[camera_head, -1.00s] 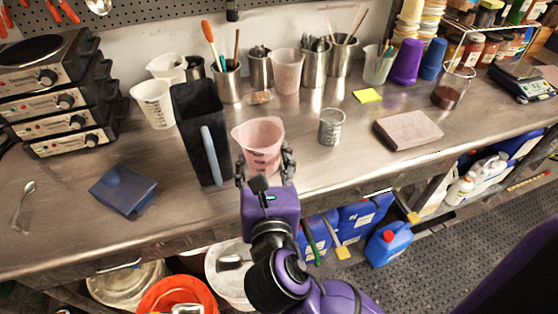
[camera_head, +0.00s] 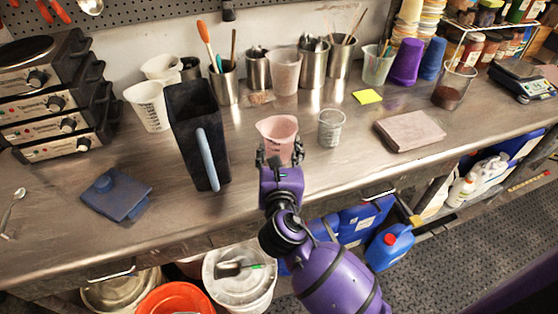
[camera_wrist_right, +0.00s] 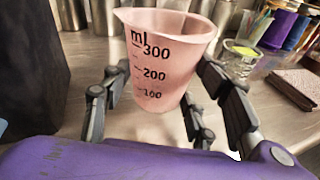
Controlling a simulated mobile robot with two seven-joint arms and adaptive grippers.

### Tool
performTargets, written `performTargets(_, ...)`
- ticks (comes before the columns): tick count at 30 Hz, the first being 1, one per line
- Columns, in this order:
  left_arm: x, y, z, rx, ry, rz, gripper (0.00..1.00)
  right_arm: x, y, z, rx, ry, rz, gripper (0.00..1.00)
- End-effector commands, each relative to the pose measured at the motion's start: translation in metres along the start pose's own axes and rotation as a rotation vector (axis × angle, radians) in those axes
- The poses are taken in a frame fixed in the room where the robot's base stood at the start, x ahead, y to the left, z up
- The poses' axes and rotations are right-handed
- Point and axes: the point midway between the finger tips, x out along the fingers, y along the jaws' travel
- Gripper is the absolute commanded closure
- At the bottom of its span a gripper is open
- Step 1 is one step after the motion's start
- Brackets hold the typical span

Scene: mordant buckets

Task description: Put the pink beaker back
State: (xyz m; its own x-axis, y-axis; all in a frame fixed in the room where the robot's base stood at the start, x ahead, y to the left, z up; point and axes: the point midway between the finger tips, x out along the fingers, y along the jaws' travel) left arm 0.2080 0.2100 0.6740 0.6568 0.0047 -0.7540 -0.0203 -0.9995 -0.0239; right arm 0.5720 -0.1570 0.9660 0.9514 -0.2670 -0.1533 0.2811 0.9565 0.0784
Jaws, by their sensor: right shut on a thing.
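The pink beaker (camera_head: 279,137) is upright between the fingers of my right gripper (camera_head: 281,157). In the right wrist view the beaker (camera_wrist_right: 165,62) shows its black ml marks, with the fingers (camera_wrist_right: 160,108) on both sides of it, shut on it. It is over the middle of the steel bench (camera_head: 265,205); I cannot tell whether its base touches the bench. My left gripper is not in view.
A small clear measuring cup (camera_head: 331,128) stands close to the right of the pink beaker. A black container with a blue handle (camera_head: 197,135) stands to the left. A pale pink translucent beaker (camera_head: 285,72) and steel cups (camera_head: 313,64) line the back.

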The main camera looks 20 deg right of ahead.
Motion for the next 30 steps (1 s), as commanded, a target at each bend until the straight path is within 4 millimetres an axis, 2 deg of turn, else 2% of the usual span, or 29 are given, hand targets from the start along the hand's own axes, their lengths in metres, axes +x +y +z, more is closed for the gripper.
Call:
performTargets(5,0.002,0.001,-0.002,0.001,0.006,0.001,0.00,0.010,-0.003,-0.008,-0.001,-0.001,0.000,0.77)
performTargets(11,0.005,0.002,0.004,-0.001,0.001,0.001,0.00,0.015,-0.005,-0.039,-0.002,0.003,-0.001,0.77)
performTargets(19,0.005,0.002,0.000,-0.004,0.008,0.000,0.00,0.015,-0.005,-0.038,0.000,-0.002,0.001,0.77)
performTargets(28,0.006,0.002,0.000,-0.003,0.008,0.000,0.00,0.016,-0.006,-0.048,0.000,0.001,0.000,0.77)
performTargets(29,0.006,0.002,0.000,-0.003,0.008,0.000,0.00,0.017,-0.006,-0.049,0.001,0.002,0.000,0.45)
performTargets(30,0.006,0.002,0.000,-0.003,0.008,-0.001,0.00,0.016,-0.006,-0.049,0.001,0.002,0.000,0.39)
